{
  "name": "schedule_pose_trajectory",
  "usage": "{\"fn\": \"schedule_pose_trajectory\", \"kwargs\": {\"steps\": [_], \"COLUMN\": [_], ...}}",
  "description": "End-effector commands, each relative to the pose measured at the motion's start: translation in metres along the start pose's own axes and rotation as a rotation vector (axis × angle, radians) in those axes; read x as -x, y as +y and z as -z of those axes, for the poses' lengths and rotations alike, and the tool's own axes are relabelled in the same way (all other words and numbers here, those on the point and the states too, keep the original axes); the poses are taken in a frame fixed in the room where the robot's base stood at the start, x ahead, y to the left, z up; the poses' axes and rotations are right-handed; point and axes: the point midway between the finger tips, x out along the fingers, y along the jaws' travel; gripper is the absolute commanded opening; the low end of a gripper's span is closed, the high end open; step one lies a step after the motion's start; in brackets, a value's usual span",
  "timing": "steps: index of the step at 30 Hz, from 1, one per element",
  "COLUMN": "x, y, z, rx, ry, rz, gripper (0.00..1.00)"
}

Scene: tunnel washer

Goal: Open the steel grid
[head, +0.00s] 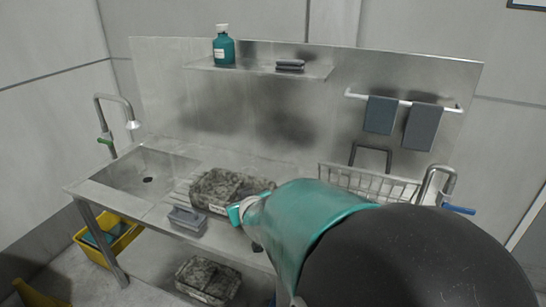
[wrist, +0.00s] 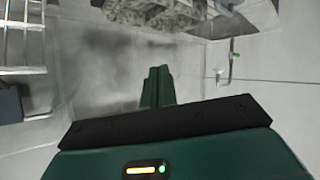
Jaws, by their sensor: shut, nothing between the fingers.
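The steel grid (head: 365,181) stands at the right of the steel counter in the head view, a row of thin upright bars under a top rail. A dark bracket-shaped handle (head: 371,152) rises behind it. My arm hides the grid's lower part. In the wrist view, part of the grid (wrist: 23,45) shows at the left edge, well apart from my fingers. My gripper (wrist: 157,82) has its green fingers together and holds nothing. In the head view, my arm covers most of the gripper.
A mottled grey tub (head: 225,188) and a small grey caddy (head: 187,220) are on the counter, left of my arm. The sink (head: 145,178) is at left. Two grey towels (head: 421,128) hang above the grid. A blue-handled faucet (head: 437,184) stands to the right.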

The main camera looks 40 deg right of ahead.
Motion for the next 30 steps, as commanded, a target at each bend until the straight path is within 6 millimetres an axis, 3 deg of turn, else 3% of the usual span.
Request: {"fn": "schedule_pose_trajectory", "kwargs": {"steps": [1,6,13,17,21,25,30], "x": [-0.014,-0.047,-0.058,-0.046,-0.018,0.009,0.027], "y": [0.019,0.08,0.164,0.208,0.248,0.271,0.281], "z": [-0.009,-0.03,-0.074,-0.107,-0.146,-0.174,-0.188], "rx": [-0.014,-0.047,-0.105,-0.144,-0.182,-0.204,-0.21], "ry": [0.026,0.176,0.398,0.528,0.667,0.768,0.831], "rz": [-0.031,-0.135,-0.31,-0.435,-0.593,-0.722,-0.799], "gripper": [0.0,0.0,0.0,0.0,0.0,0.0,0.0]}}
